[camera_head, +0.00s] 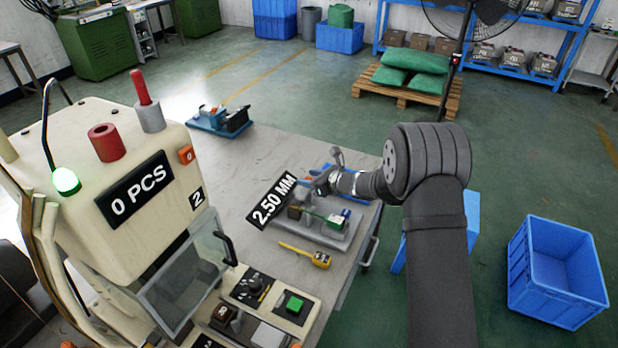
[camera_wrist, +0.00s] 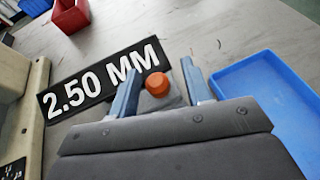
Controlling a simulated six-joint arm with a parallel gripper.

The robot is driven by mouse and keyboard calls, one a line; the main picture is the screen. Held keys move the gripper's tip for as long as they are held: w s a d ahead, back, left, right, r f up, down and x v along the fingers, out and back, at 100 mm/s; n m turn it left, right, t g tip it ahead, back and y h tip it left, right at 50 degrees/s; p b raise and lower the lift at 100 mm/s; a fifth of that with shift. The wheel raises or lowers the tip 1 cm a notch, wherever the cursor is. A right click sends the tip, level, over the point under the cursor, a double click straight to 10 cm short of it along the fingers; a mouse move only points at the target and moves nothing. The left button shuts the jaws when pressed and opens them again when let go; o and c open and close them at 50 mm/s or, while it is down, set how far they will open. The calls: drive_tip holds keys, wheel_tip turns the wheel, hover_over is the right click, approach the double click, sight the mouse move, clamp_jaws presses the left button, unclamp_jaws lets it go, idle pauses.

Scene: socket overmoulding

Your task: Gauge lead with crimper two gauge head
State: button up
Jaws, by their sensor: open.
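The crimper machine (camera_head: 140,190), cream and marked "2", stands at the left with a "0 PCS" display. A black readout (camera_head: 270,200) of "2.50 MM" stands on the table beside my gripper; it also shows in the wrist view (camera_wrist: 100,82). My gripper (camera_head: 322,186) is low over the table, just right of the readout. In the wrist view my gripper (camera_wrist: 160,82) has its fingers apart, with an orange round-ended part (camera_wrist: 157,84) seen between them; I cannot tell whether they touch it. I cannot make out a lead.
A grey-based fixture (camera_head: 325,235) with a green block sits in front of my gripper, with a yellow tool (camera_head: 318,258) nearer. A blue tray (camera_wrist: 265,100) lies to the right, a red bin (camera_wrist: 75,15) at upper left. The table's (camera_head: 260,150) far part is mostly clear.

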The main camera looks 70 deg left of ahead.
drive_tip(key=v, duration=1.6)
drive_tip(key=shift+w+d+r, duration=0.2)
drive_tip(key=shift+d+r, duration=0.05)
drive_tip(key=x, duration=1.7)
drive_tip(key=shift+s+a+f, duration=0.1)
drive_tip(key=shift+s+f, duration=0.05)
idle(1.6)
drive_tip(key=v, duration=1.7)
